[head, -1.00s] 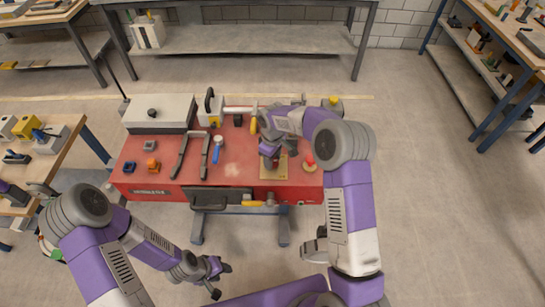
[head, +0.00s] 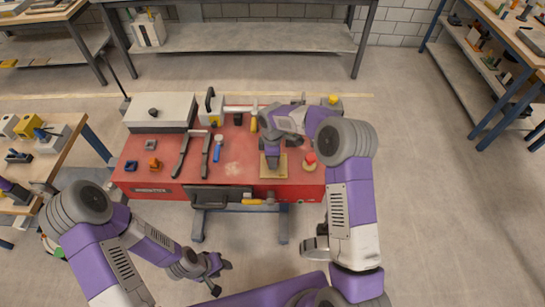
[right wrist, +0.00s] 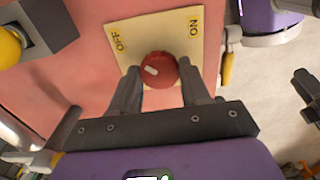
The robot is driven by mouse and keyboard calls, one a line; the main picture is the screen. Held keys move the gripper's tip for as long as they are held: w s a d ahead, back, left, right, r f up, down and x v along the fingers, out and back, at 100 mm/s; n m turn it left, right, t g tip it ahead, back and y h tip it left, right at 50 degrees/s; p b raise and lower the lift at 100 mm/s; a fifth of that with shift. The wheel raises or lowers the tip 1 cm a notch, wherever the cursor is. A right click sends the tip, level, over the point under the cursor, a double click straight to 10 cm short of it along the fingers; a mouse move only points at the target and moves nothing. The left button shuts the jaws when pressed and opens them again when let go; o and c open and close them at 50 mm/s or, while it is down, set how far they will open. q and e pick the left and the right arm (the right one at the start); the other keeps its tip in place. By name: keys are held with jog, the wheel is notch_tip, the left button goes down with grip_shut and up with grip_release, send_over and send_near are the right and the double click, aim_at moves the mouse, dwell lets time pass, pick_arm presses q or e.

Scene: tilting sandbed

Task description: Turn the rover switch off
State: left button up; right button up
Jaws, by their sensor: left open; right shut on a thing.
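The rover switch is a red round knob (right wrist: 158,68) with a white mark, on a cream plate (right wrist: 166,22) lettered OFF at the left and ON at the right in the right wrist view. The white mark sits on the knob's left part, the OFF side. My right gripper (right wrist: 159,69) is shut on the knob, one finger on each side. In the head view the plate (head: 283,172) shows on the red bench top, and my right gripper (head: 272,163) hides the knob. My left gripper (head: 221,278) is open and empty, low in front of the bench.
The red bench (head: 235,171) also carries a red button (head: 310,159) right of the plate, a blue-handled tool (head: 219,143), dark bars (head: 181,157) and a grey box (head: 160,112). A drawer handle (head: 218,194) is on its front. The floor at right is clear.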

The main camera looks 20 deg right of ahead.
dwell(0.3)
jog(key=o, duration=1.1)
jog(key=shift+c, duration=0.2)
notch_tip(320, 180, up, 8)
jog(key=shift+f+p, duration=0.2)
jog(key=shift+p, duration=0.1)
